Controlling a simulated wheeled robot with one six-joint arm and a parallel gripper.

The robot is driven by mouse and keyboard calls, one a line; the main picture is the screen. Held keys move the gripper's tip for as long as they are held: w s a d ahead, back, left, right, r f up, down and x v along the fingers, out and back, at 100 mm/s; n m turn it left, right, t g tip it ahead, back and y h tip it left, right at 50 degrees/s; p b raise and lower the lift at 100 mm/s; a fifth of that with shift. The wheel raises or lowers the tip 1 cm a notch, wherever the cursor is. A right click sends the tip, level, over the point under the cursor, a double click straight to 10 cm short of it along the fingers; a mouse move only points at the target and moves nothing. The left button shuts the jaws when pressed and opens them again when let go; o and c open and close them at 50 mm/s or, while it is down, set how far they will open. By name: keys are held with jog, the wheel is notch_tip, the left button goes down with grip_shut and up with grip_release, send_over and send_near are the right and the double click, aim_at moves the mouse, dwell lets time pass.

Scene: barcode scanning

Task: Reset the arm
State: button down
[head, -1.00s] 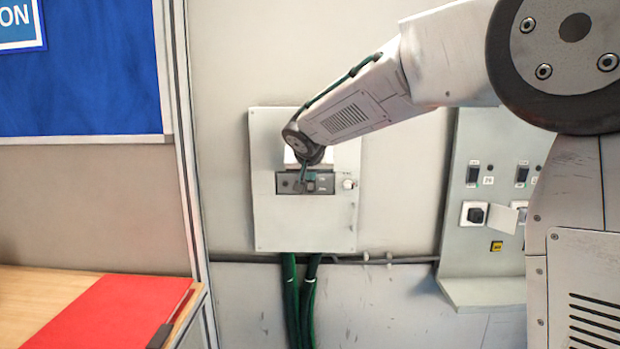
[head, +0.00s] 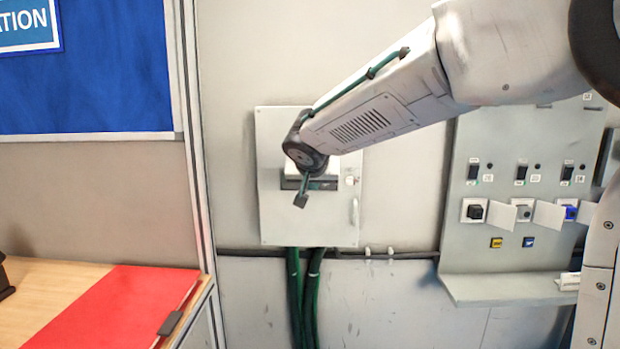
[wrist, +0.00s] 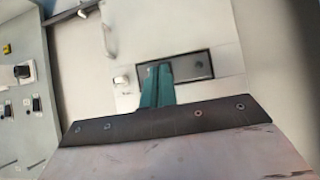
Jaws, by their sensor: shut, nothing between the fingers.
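My gripper (head: 301,199) has slim green fingers with a dark tip. It is shut and empty. In the head view it hangs down and to the left from my wrist, in front of a pale wall box (head: 280,225). The box has a dark inset panel (head: 331,185), which my wrist partly covers. In the wrist view my fingers (wrist: 158,70) lie together across the dark panel (wrist: 195,66). I cannot tell from these views how far the fingertips are from the box.
Right of the box is a switch panel (head: 545,250) with small open flaps (head: 503,215) and a jutting lower shelf (head: 490,288). Green cables (head: 303,290) run below the box. A wooden desk (head: 40,295) with a red folder (head: 120,300) stands at left, under a blue board (head: 90,90).

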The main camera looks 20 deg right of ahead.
jog(key=shift+s+a+f, duration=0.1)
jog(key=shift+s+a, duration=0.1)
jog(key=shift+s, duration=0.3)
jog(key=s+d+f+n+g+y, duration=0.1)
jog(key=s+f+g, duration=0.2)
jog(key=s, duration=1)
jog(key=s+d+f+n+g+y, duration=0.1)
jog(key=s+f, duration=0.3)
jog(key=s, duration=1)
jog(key=s+d+f+n+g+y, duration=0.1)
jog(key=s+f+g, duration=0.3)
jog(key=s, duration=1)
jog(key=shift+d+n+g+y, duration=0.3)
jog(key=shift+d+n, duration=0.2)
jog(key=shift+d, duration=0.15)
